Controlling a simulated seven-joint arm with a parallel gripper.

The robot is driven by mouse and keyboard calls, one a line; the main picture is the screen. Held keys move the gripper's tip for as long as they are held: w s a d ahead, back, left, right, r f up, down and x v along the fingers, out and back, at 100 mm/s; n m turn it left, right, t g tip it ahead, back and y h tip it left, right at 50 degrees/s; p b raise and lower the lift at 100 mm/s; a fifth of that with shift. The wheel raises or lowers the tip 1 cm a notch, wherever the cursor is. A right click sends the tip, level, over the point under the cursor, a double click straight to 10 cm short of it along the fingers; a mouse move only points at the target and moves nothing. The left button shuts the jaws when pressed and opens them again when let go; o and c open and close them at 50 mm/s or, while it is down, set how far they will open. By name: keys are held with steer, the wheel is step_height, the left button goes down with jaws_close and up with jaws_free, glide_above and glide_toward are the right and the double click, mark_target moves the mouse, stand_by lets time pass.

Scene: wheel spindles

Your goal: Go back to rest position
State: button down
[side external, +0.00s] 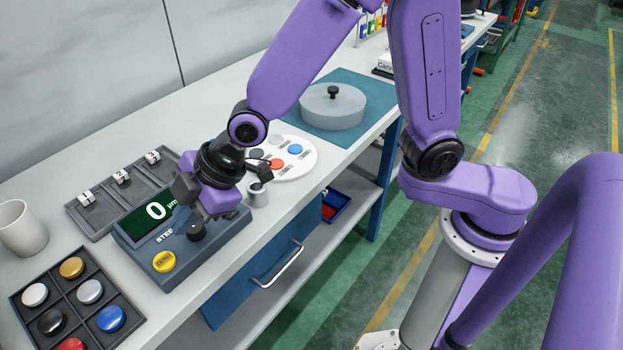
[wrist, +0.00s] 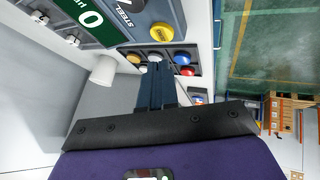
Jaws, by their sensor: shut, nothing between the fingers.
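My gripper (wrist: 155,84) shows in the wrist view with its two dark blue fingers together and nothing between them. In the side view my purple gripper body (side external: 215,197) hangs above the right part of a blue-grey gauge box (side external: 213,243) and covers part of its display. The fingers are hard to make out in that view. The display (side external: 153,216) reads 0 on green. The box has a yellow button (side external: 164,261) and a dark knob (side external: 196,231). I see no contact between my gripper and the box, but the gap is unclear.
A compartment tray (side external: 73,297) of coloured caps lies at the front left, near a white mug (side external: 20,228). Numbered slots (side external: 123,180) lie behind the box. A small metal cup (side external: 257,193), a white disc (side external: 306,165) and a grey drum (side external: 333,108) are to the right.

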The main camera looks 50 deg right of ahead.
steer(key=s+d+r+m+g+h, duration=0.1)
steer(key=s+d+m+g+h, duration=0.1)
steer(key=s+d, duration=0.8)
steer(key=s+d+r+m+g+h, duration=0.1)
steer(key=s+d+m+g+h, duration=0.1)
steer(key=s+d, duration=0.9)
steer(key=d+h, duration=0.1)
steer(key=d, duration=0.6)
steer(key=shift+s+d+r+g, duration=0.3)
steer(key=shift+d+r, duration=0.05)
